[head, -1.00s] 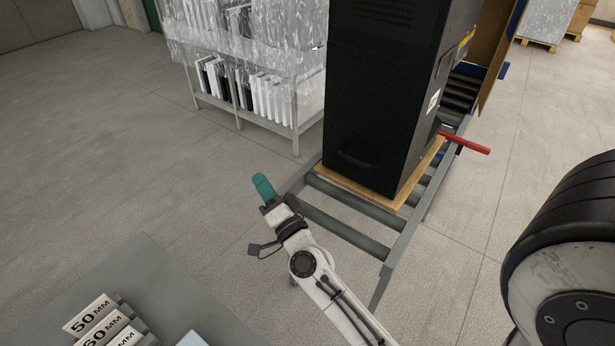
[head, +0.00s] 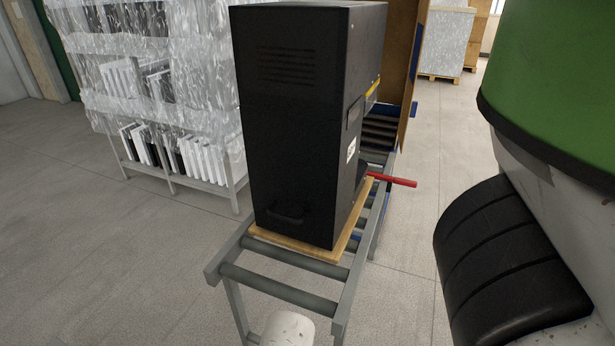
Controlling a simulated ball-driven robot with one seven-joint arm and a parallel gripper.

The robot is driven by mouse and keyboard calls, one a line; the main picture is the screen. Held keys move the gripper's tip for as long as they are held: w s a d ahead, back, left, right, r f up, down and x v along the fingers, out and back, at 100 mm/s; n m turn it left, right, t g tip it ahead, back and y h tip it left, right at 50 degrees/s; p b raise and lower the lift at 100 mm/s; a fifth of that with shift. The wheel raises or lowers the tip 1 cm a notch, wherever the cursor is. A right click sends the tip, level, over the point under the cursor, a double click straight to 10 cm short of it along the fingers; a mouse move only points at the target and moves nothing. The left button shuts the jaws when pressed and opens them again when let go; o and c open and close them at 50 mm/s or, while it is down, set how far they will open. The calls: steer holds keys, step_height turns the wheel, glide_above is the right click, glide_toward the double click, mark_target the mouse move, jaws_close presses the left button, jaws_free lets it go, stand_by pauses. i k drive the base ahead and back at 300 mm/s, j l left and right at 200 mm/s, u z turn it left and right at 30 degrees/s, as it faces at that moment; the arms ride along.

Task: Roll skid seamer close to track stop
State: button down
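The seamer (head: 291,130) is a tall black cabinet, upright on a wooden skid (head: 310,250). The skid rests on a grey roller track (head: 345,300), with a few bare rollers (head: 285,285) between it and the track's near end. A red bar (head: 395,181) sticks out to the right beside the skid; I cannot tell whether it is the track stop. My gripper is out of view. A white rounded part at the bottom edge looks like a link of my arm.
A film-wrapped rack (head: 150,90) of white and black panels stands left of the seamer. A brown panel with blue edging (head: 402,70) stands behind it. A large green-and-white body with a black ribbed tyre (head: 505,270) fills the right side. The floor at left is clear.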

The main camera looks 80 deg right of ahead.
mark_target(309, 72)
steer(key=k+l, duration=0.15)
steer(key=l, duration=0.25)
steer(key=k+l, duration=0.15)
steer(key=l, duration=0.2)
steer(key=k+l, duration=0.15)
steer(key=l, duration=0.25)
steer(key=k+l, duration=0.1)
steer(key=l, duration=0.25)
steer(key=k+l, duration=0.15)
steer(key=l, duration=0.25)
steer(key=k+l+u, duration=0.1)
steer(key=l, duration=0.3)
steer(key=k, duration=0.05)
